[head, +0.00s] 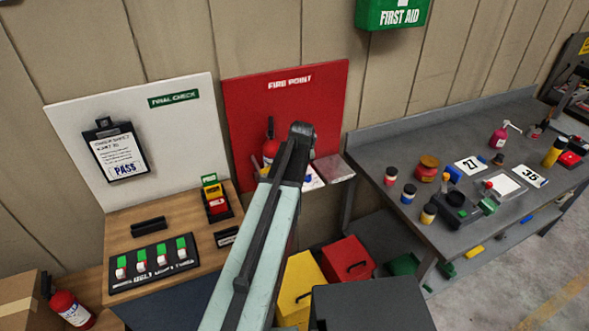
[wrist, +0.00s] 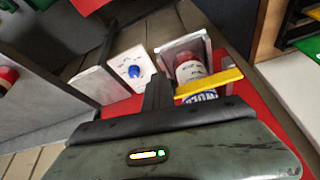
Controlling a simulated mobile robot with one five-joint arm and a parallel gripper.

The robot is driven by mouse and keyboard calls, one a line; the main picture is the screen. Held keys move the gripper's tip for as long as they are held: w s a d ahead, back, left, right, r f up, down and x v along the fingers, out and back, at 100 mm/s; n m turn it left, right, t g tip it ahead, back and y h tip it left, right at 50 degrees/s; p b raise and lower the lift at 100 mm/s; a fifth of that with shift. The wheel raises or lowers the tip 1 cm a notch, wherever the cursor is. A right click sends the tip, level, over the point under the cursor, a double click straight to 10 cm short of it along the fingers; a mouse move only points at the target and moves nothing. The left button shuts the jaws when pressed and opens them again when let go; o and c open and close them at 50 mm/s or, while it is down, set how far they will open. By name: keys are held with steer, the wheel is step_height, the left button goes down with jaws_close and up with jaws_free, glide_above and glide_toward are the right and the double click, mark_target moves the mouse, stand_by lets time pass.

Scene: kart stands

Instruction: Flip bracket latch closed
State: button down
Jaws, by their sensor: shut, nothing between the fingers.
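In the wrist view, a red and white fire extinguisher (wrist: 190,70) with blue lettering sits in a grey bracket (wrist: 172,50) against the red board. A yellow latch bar (wrist: 210,85) lies across the front of the extinguisher; I cannot tell whether it is fully seated. My gripper (wrist: 159,88) is shut and empty, just left of the bar's left end; I cannot tell if they touch. In the head view the extinguisher (head: 270,145) shows beside my arm at the red fire point board (head: 310,85). The latch and my fingertips are hidden there.
In the wrist view, a white plate with a blue knob (wrist: 133,70) is left of the gripper. In the head view, a wooden bench (head: 165,220) with a switch panel is left, and a grey bench (head: 460,180) with bottles and cards is right. Yellow and red boxes (head: 347,262) stand below.

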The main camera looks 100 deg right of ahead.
steer(key=s+a+r+p, duration=0.3)
steer(key=a+r+p, duration=0.4)
steer(key=r+p, duration=0.2)
steer(key=shift+a, duration=0.15)
steer(key=shift+w, duration=0.1)
